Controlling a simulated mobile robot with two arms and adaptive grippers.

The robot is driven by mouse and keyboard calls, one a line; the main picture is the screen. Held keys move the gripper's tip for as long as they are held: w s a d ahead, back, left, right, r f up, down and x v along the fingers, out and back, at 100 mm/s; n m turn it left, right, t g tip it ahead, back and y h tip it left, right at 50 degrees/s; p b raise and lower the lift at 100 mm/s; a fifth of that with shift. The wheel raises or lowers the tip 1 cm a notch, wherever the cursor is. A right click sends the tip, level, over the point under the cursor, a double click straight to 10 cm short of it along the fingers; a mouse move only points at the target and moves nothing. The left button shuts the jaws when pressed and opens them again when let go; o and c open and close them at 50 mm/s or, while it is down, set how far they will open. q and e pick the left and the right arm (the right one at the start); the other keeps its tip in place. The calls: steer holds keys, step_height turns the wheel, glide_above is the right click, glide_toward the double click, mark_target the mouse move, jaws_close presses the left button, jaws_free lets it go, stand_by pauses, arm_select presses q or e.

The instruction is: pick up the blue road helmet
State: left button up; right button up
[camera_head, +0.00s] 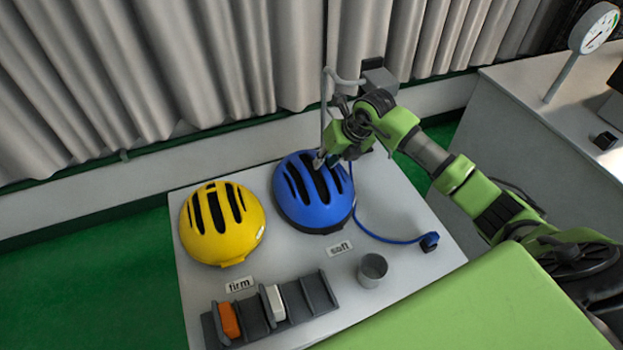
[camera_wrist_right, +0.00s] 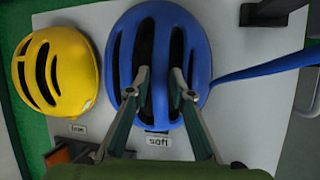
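The blue road helmet (camera_head: 300,208) sits on a light table with its vented shell up, beside a label reading "soft" (camera_head: 339,248). It also shows in the right wrist view (camera_wrist_right: 200,50). My right gripper (camera_head: 320,160) is at the top of the helmet and hides part of it. In the right wrist view, its fingertips (camera_wrist_right: 160,78) are apart, on either side of the rib between two dark vents. I cannot tell whether they touch the shell. A blue strap (camera_head: 385,238) runs from the helmet to the right. My left gripper is not in view.
A yellow helmet (camera_head: 215,222) stands left of the blue one, by a "firm" label (camera_head: 240,284). A metal cup (camera_head: 372,270) and a dark rack (camera_head: 305,303) with orange and white blocks are in front. A metal post (camera_head: 322,110) rises behind the blue helmet.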

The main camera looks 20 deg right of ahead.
steer(key=shift+p+x, duration=0.35)
steer(key=shift+x, duration=1.2)
jaws_close()
steer(key=shift+w+r, duration=0.1)
steer(key=shift+w, duration=0.05)
